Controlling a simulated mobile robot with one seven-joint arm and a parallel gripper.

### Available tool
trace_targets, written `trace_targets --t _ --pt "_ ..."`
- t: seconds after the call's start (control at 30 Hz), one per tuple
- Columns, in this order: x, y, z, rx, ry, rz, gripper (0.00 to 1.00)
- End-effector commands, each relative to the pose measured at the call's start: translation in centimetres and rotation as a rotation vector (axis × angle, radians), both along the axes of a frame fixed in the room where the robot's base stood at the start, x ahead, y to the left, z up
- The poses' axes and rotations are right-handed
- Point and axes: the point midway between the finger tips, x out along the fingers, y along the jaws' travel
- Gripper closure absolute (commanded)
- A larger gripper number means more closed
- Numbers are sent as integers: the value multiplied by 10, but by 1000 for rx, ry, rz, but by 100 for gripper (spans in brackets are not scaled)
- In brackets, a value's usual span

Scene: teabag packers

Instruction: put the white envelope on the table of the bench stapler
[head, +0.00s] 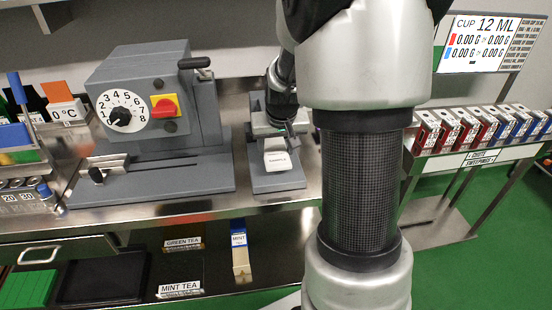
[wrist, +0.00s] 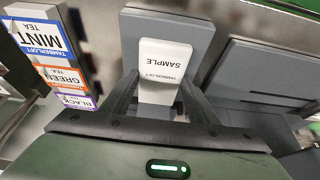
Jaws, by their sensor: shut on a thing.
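The white envelope (head: 283,161), marked SAMPLE, shows at the front of the bench stapler. In the wrist view the envelope (wrist: 163,62) sits between the two dark fingers of my gripper (wrist: 160,90), which is shut on it. The grey bench stapler (head: 276,182) stands on the steel bench, right of the large dial machine. Its grey surface (wrist: 201,38) shows behind the envelope in the wrist view. The envelope is over the stapler's table; I cannot tell whether it touches. My gripper (head: 286,135) partly hides the stapler's upper part.
The grey dial machine (head: 145,105) stands close on the left. The steel bench edge (head: 190,229) runs in front. Below are trays and a MINT packet (head: 239,245). Tea boxes (wrist: 45,45) show at the wrist view's left. A row of boxes (head: 470,128) stands on the right.

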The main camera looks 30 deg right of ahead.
Motion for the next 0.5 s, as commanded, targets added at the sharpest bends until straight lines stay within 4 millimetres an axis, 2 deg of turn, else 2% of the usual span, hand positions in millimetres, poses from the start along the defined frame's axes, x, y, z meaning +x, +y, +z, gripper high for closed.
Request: trace_targets --t 0.1,0.2,0.5 --pt "-1 0 -22 2 6 -1 67" --pt "-1 0 -34 2 5 -2 67" --pt "-1 0 -35 1 2 -1 67"
